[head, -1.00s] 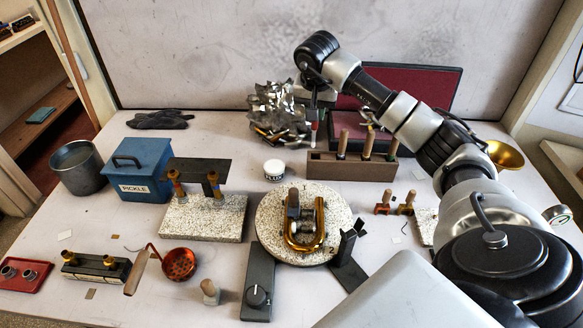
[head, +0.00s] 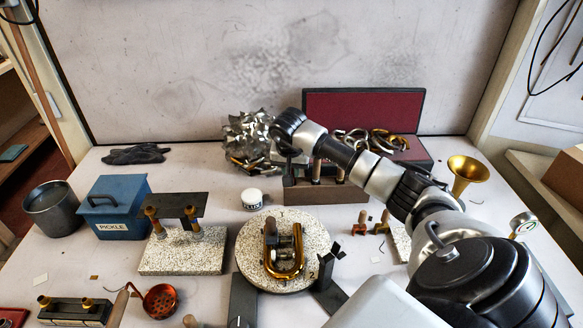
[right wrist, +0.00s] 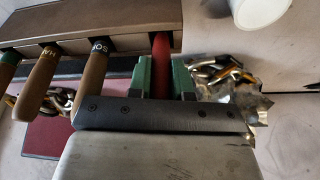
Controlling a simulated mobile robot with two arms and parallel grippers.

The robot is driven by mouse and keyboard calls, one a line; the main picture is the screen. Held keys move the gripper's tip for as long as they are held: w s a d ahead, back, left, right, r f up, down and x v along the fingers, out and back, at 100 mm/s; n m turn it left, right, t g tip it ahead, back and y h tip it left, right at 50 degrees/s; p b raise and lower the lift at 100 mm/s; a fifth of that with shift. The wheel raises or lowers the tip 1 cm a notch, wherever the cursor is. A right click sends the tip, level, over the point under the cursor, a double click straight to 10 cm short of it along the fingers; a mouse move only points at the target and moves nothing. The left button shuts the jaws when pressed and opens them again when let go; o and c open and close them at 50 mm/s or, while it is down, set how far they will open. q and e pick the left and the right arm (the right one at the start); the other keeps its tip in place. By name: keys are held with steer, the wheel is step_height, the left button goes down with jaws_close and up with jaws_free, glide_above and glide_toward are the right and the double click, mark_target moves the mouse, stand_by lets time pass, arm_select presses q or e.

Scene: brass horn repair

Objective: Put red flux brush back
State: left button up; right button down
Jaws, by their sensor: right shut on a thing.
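The red flux brush (right wrist: 160,62) shows in the right wrist view as a red handle between green finger pads. My right gripper (right wrist: 162,80) is shut on it. In the head view the right gripper (head: 289,177) is low at the left end of the brown tool rack (head: 335,194). The rack also shows in the right wrist view (right wrist: 80,24), where the brush's far end meets its end slot area. I cannot tell how deep it sits. In the head view the brush is mostly hidden by the gripper. My left gripper is not in view.
Several wooden-handled tools (right wrist: 92,85) stand in the rack beside the brush. Crumpled scrap metal (head: 247,135) lies behind the gripper, and an open red-lined case (head: 362,115) stands behind the rack. A white jar (head: 252,199) is in front, left of the rack.

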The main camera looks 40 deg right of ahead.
steer(key=shift+f, duration=0.15)
steer(key=c, duration=1.3)
jaws_free()
steer(key=shift+c, duration=0.2)
steer(key=o, duration=0.3)
steer(key=shift+r, duration=0.2)
steer(key=b+v, duration=0.1)
steer(key=v, duration=1.1)
